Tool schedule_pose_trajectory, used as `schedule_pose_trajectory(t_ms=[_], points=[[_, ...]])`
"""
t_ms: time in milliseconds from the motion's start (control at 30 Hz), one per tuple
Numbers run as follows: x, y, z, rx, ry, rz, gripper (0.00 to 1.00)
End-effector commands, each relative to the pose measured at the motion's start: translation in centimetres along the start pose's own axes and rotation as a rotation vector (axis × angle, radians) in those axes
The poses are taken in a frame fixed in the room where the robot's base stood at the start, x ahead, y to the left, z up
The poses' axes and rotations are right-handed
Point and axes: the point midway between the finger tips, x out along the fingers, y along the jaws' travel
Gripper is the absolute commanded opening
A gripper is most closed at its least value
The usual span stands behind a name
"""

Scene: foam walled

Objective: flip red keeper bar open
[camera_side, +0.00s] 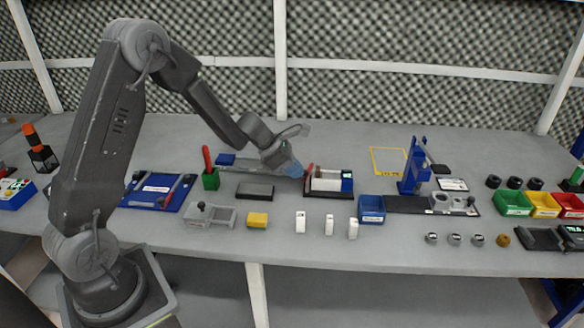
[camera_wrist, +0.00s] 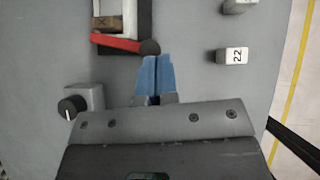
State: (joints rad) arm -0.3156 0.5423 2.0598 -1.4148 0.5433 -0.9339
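The red keeper bar (camera_side: 308,172) stands at the left end of a dark-based fixture (camera_side: 328,195) that holds a white block. In the wrist view the red bar (camera_wrist: 116,43) lies across the near end of the fixture (camera_wrist: 143,18), with a dark round knob (camera_wrist: 149,47) at its right end. My gripper (camera_side: 301,175) is just left of the bar in the side view. In the wrist view my gripper's blue fingers (camera_wrist: 156,60) are together with nothing between them, tips right by the knob. I cannot tell whether they touch it.
A grey block with a black knob (camera_wrist: 74,106) is at lower left in the wrist view, and a white block marked 22 (camera_wrist: 234,55) at right. In the side view a green holder (camera_side: 211,180) is left, and a blue bin (camera_side: 371,209) and blue stand (camera_side: 413,170) are right.

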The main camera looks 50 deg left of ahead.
Motion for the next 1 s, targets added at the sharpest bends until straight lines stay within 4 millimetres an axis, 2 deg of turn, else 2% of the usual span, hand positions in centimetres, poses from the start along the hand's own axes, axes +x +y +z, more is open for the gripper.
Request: schedule_pose_trajectory(t_ms=[400,1000], points=[[1.1,-1.3,1.3,0.002,0.001,-0.003,0.00],[1.8,-1.6,2.2,0.001,0.001,-0.001,0.00]])
